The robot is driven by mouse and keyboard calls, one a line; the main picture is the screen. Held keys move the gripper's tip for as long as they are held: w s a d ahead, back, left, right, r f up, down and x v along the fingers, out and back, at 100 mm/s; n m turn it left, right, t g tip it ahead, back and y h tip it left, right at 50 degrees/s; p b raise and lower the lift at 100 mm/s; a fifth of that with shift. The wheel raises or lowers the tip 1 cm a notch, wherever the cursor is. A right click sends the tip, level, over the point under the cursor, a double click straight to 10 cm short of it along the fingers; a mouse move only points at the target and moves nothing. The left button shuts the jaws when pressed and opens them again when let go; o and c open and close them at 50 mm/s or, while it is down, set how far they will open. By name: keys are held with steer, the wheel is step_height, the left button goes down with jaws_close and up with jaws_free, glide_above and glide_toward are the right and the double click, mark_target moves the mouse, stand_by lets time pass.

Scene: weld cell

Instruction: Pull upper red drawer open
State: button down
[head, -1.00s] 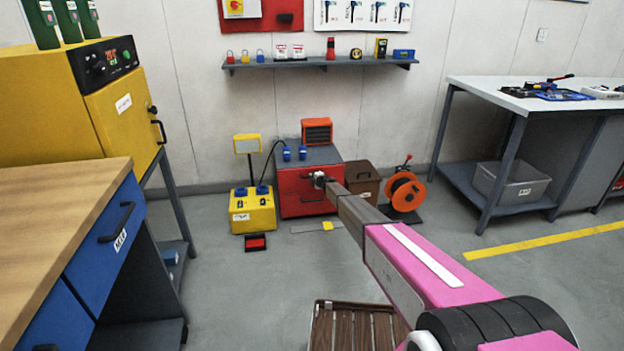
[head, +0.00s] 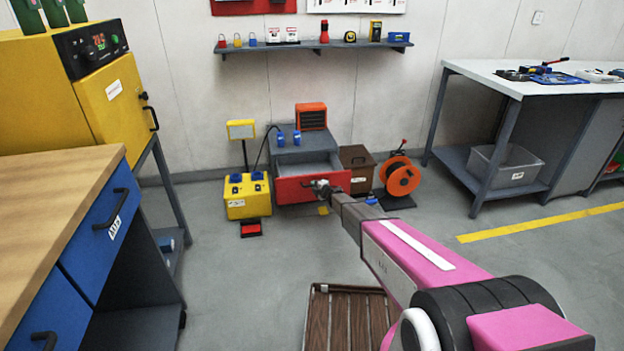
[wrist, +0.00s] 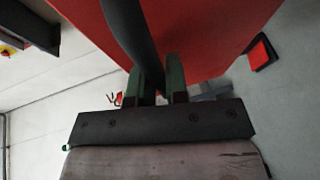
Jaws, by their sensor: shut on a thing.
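The upper red drawer (head: 297,188) of the low grey cabinet (head: 290,148) stands open, and its grey inside shows from above. My gripper (head: 322,188) is at the drawer's front, right of its middle. In the wrist view my gripper (wrist: 160,85) has its two green fingers closed about the dark bar handle (wrist: 132,40). The red drawer front (wrist: 195,35) fills the upper middle of that view. The part of the cabinet below the drawer is mostly hidden in the head view.
A yellow power box (head: 247,199) with a lamp stands left of the cabinet, a red pedal (head: 251,228) before it. A brown bin (head: 357,166) and an orange cable reel (head: 400,178) stand on the right. A slatted wooden platform (head: 347,315) lies in front; grey floor is clear between.

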steer(key=shift+s+d, duration=0.3)
steer(key=shift+s, duration=0.75)
steer(key=shift+s+d, duration=0.25)
steer(key=shift+s, duration=0.75)
steer(key=c, duration=1.4)
jaws_free()
steer(key=v, duration=1)
steer(key=shift+s+d, duration=0.25)
steer(key=shift+s, duration=0.05)
